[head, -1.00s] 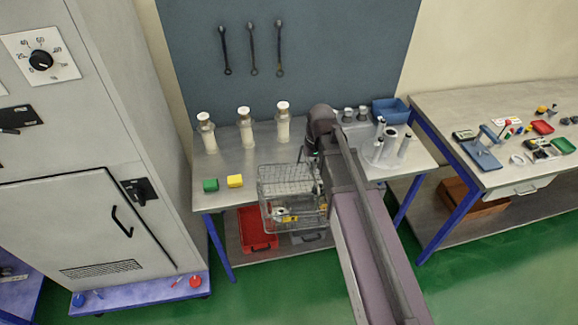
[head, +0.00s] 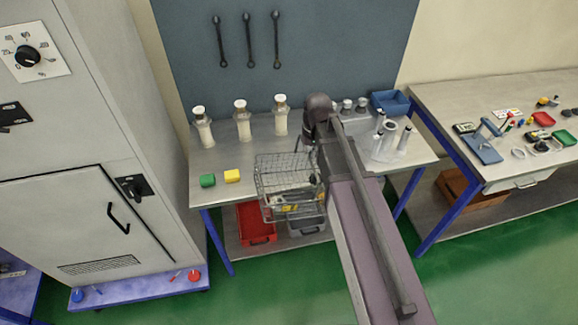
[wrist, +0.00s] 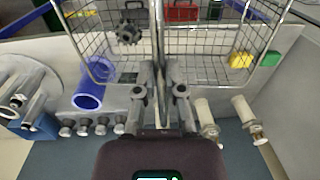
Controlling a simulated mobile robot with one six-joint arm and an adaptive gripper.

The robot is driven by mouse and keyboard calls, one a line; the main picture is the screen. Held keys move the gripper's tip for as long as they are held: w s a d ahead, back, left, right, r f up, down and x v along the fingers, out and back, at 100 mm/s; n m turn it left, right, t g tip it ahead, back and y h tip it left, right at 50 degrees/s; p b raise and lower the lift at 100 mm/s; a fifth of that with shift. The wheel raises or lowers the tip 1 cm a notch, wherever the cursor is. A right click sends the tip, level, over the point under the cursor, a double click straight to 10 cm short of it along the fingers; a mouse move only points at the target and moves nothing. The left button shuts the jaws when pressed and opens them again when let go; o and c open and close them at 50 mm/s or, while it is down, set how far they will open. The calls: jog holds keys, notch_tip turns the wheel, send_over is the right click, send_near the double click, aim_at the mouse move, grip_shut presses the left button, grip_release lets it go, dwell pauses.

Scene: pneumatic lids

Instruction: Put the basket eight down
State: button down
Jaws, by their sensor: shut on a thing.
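My gripper (wrist: 161,85) is shut on the wire basket (wrist: 212,38) at its near side in the wrist view. In the head view the grey wire basket (head: 287,172) hangs roughly upright at the left of my arm, over the front edge of the workbench (head: 222,156). It appears to be held clear of the bench top, though the gap cannot be told. Small dark and yellow items show in or through its mesh. My gripper's fingers are hidden behind the arm in the head view.
A white holder (head: 388,145) and blue bin (head: 390,102) are right. A red tray (head: 256,223) sits below.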

jog(key=n, duration=0.4)
jog(key=shift+w+a+r+h, duration=0.1)
jog(key=shift+w+a+h, duration=0.05)
jog(key=shift+a+h, duration=0.2)
jog(key=n, duration=0.4)
jog(key=a+n, duration=0.1)
jog(key=n, duration=0.4)
jog(key=w+a+n+t, duration=0.1)
jog(key=n, duration=0.3)
jog(key=shift+a+r+n, duration=0.1)
jog(key=shift+r+n, duration=0.05)
jog(key=shift+n, duration=0.15)
jog(key=w+a+f+b, duration=0.1)
jog(key=w+a, duration=0.2)
jog(key=w, duration=1.1)
jog(key=shift+a+f, duration=0.25)
jog(key=shift+a, duration=0.15)
jog(key=shift+w, duration=0.25)
